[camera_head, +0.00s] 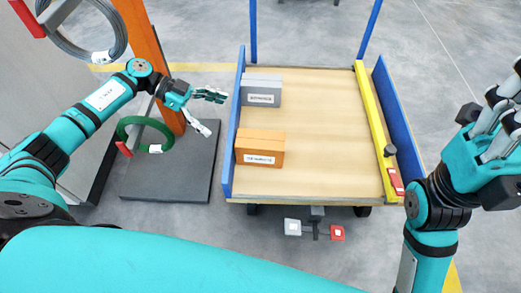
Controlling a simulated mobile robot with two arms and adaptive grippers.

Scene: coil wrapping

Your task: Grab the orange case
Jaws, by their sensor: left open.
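The orange case (260,143) is a small box with a white label on its front. It rests on the left side of the cart's wooden deck, near the front. My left gripper (213,112) is open and empty, to the left of the cart's blue side wall. It is up and left of the orange case in the picture and apart from it. My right gripper (503,112) is at the right edge, outside the cart. Its fingers point up and are partly cut off by the frame, so its opening is unclear.
A grey case (262,88) stands behind the orange one on the cart deck (325,130). A blue side wall (234,125) edges the deck on the left. A yellow bar (375,130) lies along its right. A green coil (145,123) hangs by an orange post (142,35).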

